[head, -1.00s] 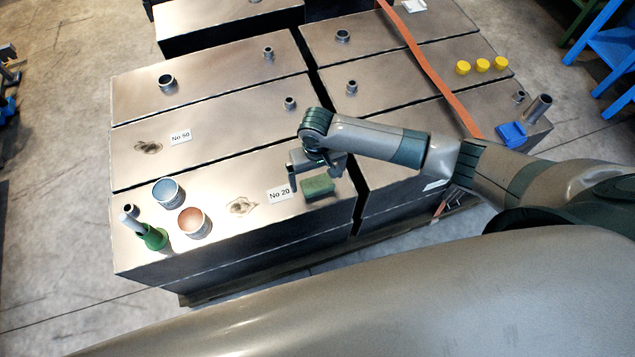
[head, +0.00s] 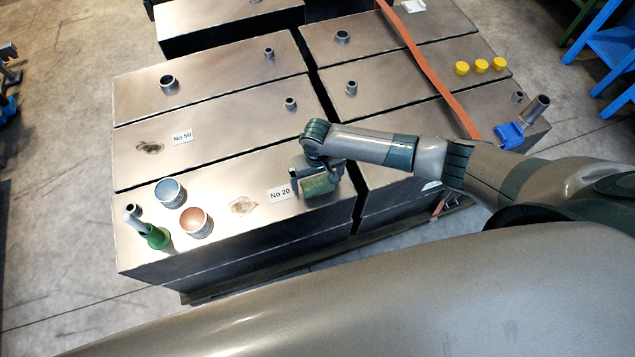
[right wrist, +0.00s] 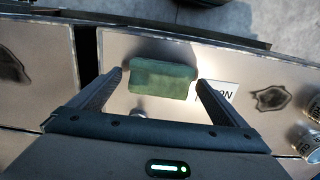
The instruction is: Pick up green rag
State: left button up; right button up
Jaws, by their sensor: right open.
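The green rag (head: 319,186) is a folded block on the front metal tank (head: 255,243), close to its right end and right of the "No 20" label. In the right wrist view the rag (right wrist: 163,80) lies between the fingertips of my right gripper (right wrist: 161,83). In the head view my right gripper (head: 317,179) is down at the rag and partly covers it. Its jaws are open, one finger on each side, with small gaps to the rag in the wrist view. My left gripper is not in view.
Left on the same tank stand a blue-topped can (head: 169,192), a copper-topped can (head: 195,222) and a green funnel-like item (head: 156,237). Pipe stubs rise from the tanks behind. An orange strap (head: 430,72), yellow caps (head: 481,66) and a blue item (head: 509,135) are rightward.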

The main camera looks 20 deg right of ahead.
jog(key=shift+f, duration=0.5)
jog(key=c, duration=1.1)
jog(key=shift+r, duration=0.1)
jog(key=shift+r, duration=0.65)
notch_tip(320, 180, up, 2)
jog(key=shift+r+b, duration=0.1)
jog(key=shift+b, duration=0.5)
jog(key=s+d+r+b, duration=0.1)
jog(key=s+d+r, duration=0.1)
jog(key=d, duration=0.1)
jog(key=s+d+r, duration=0.2)
jog(key=d+r, duration=0.1)
jog(key=s+d+r+b, duration=0.1)
jog(key=s+d+r, duration=0.1)
jog(key=d, duration=0.2)
jog(key=shift+r+b, duration=0.2)
jog(key=shift+b, duration=0.1)
